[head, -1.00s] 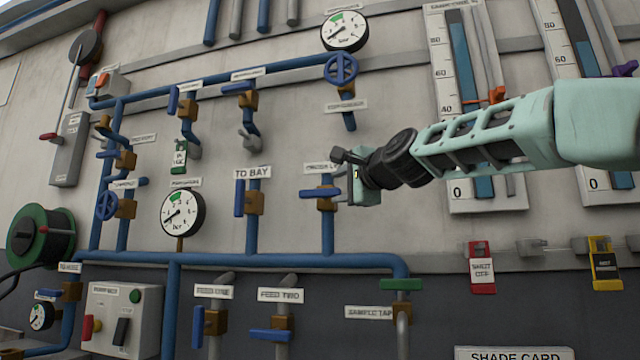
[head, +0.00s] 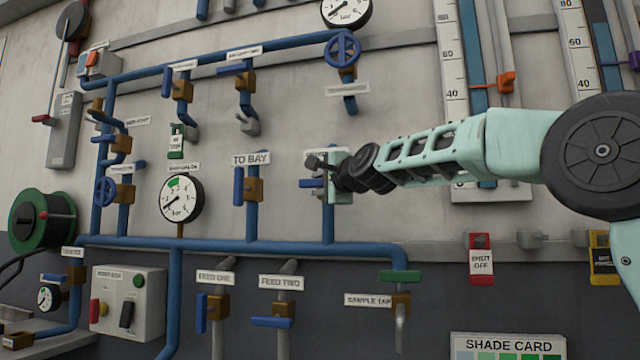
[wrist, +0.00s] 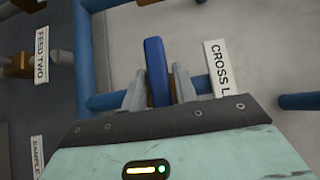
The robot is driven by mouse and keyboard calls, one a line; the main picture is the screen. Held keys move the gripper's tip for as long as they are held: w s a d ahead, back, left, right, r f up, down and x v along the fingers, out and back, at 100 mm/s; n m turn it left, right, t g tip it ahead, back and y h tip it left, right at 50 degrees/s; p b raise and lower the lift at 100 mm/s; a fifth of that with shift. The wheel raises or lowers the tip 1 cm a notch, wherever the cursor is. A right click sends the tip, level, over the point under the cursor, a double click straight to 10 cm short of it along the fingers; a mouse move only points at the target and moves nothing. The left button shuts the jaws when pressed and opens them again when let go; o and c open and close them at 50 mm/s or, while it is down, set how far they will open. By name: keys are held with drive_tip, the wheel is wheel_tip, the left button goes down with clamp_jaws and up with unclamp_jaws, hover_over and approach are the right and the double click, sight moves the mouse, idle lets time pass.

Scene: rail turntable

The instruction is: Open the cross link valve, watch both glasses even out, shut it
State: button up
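The cross link valve's blue handle (wrist: 157,72) lies crosswise to its pipe; it also shows in the head view (head: 309,183). My gripper (wrist: 160,88) is at the handle, one finger on each side of it. I cannot tell whether the fingers press on it. The partly hidden cross link label (wrist: 219,78) is beside the right finger. In the head view my gripper (head: 325,180) covers most of the valve. The left glass (head: 468,50) shows blue up to the picture's top edge. The right glass (head: 605,60) shows blue up to a lower level.
The TO BAY valve (head: 252,188) is left of my gripper. A blue handwheel (head: 342,49) is above, and a horizontal blue pipe (head: 290,247) runs below. The sample tap (head: 401,305) is lower right. A red SHUT OFF tag (head: 481,262) hangs on the rail.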

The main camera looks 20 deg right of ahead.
clamp_jaws()
